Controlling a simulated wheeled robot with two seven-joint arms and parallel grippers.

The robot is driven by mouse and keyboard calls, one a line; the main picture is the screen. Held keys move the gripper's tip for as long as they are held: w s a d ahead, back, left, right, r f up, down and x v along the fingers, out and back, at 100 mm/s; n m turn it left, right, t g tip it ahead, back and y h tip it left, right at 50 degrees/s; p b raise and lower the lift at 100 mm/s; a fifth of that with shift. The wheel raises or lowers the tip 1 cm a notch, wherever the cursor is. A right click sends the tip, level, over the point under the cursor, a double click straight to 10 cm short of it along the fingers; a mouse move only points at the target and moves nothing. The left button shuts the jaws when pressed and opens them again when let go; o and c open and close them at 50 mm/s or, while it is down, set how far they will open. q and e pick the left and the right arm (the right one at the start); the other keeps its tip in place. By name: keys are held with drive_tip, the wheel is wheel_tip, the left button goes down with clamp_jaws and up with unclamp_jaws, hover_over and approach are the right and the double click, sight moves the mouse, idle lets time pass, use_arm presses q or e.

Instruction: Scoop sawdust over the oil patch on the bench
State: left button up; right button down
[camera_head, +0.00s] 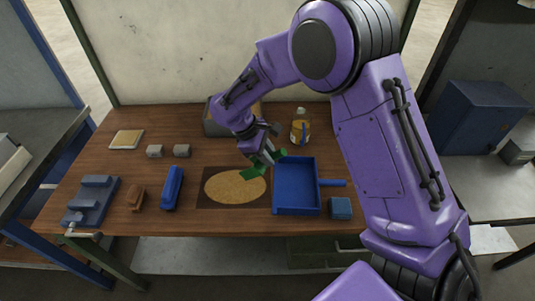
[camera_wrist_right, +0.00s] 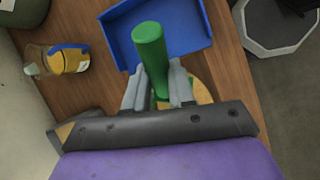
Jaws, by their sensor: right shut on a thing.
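My right gripper (camera_head: 264,156) is shut on a green scoop (camera_head: 252,173). Its green handle (camera_wrist_right: 149,46) stands between the fingers in the right wrist view. The scoop is over the back right part of a tan oval of sawdust (camera_head: 232,188); I cannot tell if it touches. The sawdust lies on a dark rectangular patch (camera_head: 204,203) on the wooden bench (camera_head: 110,175), and no bare oil shows clearly. My left gripper is not in view.
A blue dustpan (camera_head: 297,209) lies right of the sawdust, with a small blue block (camera_head: 340,208) beside it. A yellow-labelled jar (camera_head: 300,130) stands behind. A blue brush-like tool (camera_head: 172,188), brown block (camera_head: 136,197) and blue-grey fixture (camera_head: 91,201) lie left.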

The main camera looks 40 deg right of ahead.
drive_tip(key=shift+s+d+f+t+y+b, duration=0.25)
drive_tip(key=shift+s+d+f+t+b, duration=0.1)
drive_tip(key=shift+s+t+b, duration=0.15)
drive_tip(key=shift+s+d+f+t+y+b, duration=0.25)
drive_tip(key=shift+s+f+t+b, duration=0.1)
drive_tip(key=shift+s+t, duration=0.1)
drive_tip(key=shift+s+d+f+t+b, duration=0.1)
drive_tip(key=shift+s+f+t+b, duration=0.1)
drive_tip(key=shift+t+b, duration=0.1)
drive_tip(key=s+t+y+b, duration=0.1)
drive_tip(key=s+d+f+t+y+b, duration=0.1)
drive_tip(key=t, duration=0.1)
drive_tip(key=s+d+f+m+t+y+b, duration=0.1)
drive_tip(key=shift+s+t, duration=0.15)
drive_tip(key=shift+t, duration=0.2)
drive_tip(key=shift+a, duration=0.1)
idle(0.3)
